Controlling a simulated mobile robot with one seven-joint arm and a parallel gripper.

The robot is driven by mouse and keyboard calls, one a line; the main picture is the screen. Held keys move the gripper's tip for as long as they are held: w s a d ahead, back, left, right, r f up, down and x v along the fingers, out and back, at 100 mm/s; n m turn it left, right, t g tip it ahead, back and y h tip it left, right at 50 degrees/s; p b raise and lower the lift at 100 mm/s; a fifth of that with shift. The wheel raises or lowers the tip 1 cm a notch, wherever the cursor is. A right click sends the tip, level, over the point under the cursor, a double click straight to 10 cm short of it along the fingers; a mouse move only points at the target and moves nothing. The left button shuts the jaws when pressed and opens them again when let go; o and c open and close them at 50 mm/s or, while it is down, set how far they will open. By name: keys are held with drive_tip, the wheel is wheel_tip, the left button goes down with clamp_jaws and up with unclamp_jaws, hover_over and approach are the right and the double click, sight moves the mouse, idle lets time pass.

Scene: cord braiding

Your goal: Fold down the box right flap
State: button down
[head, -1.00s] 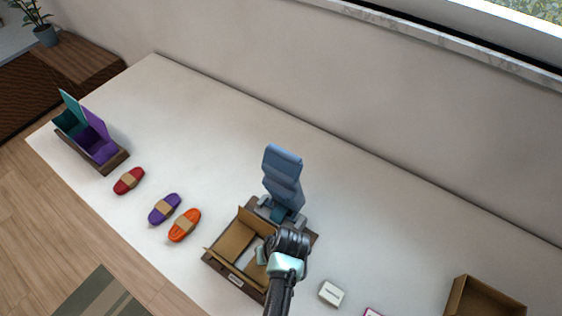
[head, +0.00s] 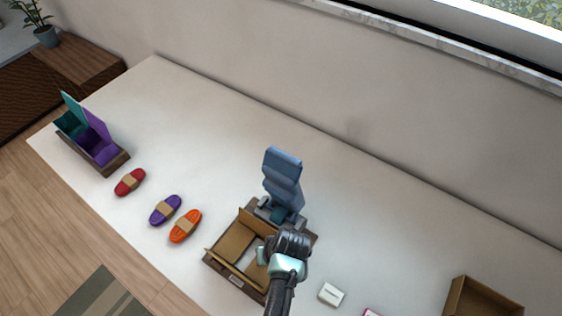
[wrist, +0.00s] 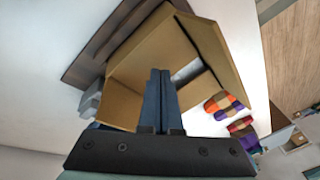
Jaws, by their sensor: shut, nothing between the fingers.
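The open brown cardboard box (head: 235,241) sits on a dark wooden base, lower middle of the head view. It also fills the upper middle of the wrist view (wrist: 222,52), with panels standing up around its opening. My gripper (wrist: 160,72) is shut and empty, its two blue fingers together and reaching over the box opening in the wrist view. I cannot tell whether the fingertips touch cardboard. In the head view my arm covers the box's right side, so the right flap there is hidden.
A blue segmented piece (head: 283,178) stands upright behind the box. Red (head: 130,182), purple (head: 165,209) and orange (head: 185,226) cord bundles lie left. A teal-and-purple holder (head: 92,142) is far left. A small white block (head: 331,294) and another box (head: 482,298) are right.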

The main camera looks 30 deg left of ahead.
idle(0.3)
wheel_tip(320, 180, up, 8)
drive_tip(key=p, duration=0.7)
drive_tip(key=shift+p, duration=0.35)
drive_tip(key=shift+w, duration=0.1)
